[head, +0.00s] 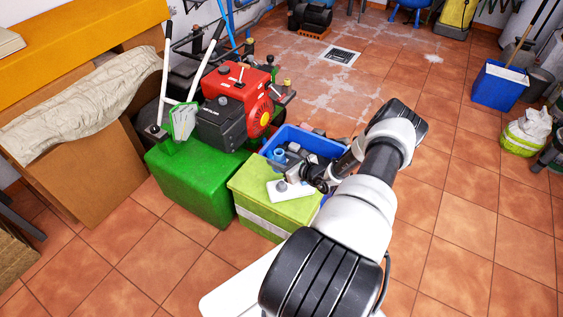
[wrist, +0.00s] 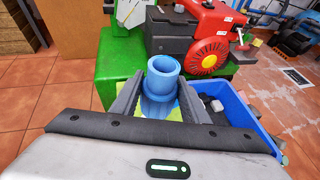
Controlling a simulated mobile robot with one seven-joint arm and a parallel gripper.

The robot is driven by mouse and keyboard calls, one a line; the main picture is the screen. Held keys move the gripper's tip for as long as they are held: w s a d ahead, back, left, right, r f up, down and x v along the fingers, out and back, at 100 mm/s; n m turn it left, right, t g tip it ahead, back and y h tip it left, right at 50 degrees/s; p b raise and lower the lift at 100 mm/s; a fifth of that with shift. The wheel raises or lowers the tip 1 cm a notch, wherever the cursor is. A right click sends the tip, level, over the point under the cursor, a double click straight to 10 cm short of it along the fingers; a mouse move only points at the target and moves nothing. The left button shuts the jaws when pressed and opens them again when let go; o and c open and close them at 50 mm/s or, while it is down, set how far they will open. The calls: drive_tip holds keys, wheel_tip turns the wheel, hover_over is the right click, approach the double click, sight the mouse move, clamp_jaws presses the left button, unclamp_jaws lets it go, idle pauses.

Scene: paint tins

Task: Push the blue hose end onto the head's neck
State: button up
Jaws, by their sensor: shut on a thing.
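The blue hose end (wrist: 163,74) is an open-topped blue cylinder with a wider collar, upright in the middle of the wrist view. My gripper (wrist: 161,98) is shut on it, with one dark finger on each side. A small blue piece (head: 279,155), likely the same hose end, shows in the head view by the near left corner of the blue crate. I cannot make out the head's neck; the part below the collar is largely hidden by my gripper. I cannot tell whether hose end and neck touch.
A yellow-green box (head: 258,187) stands below my gripper, beside a green box (head: 192,183). The red engine (head: 238,88) is behind. A blue crate (head: 318,142) holds several small grey items. The tiled floor on the right is largely clear.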

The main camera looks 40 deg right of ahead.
drive_tip(key=shift+s+d+f, duration=0.15)
drive_tip(key=shift+s+f, duration=0.05)
drive_tip(key=shift+f, duration=0.25)
drive_tip(key=shift+s+d+f, duration=0.1)
drive_tip(key=shift+s+f, duration=0.1)
drive_tip(key=shift+f, duration=0.2)
drive_tip(key=b, duration=0.5)
hover_over(282, 183)
wheel_tip(282, 183, down, 6)
drive_tip(key=shift+w, duration=0.15)
drive_tip(key=shift+f, duration=2.1)
idle(1.5)
drive_tip(key=o, duration=1)
drive_tip(key=p+v, duration=0.3)
drive_tip(key=v, duration=1.4)
drive_tip(key=shift+s+a+r+p, duration=0.15)
drive_tip(key=shift+s+p, duration=0.1)
drive_tip(key=shift+p, duration=0.15)
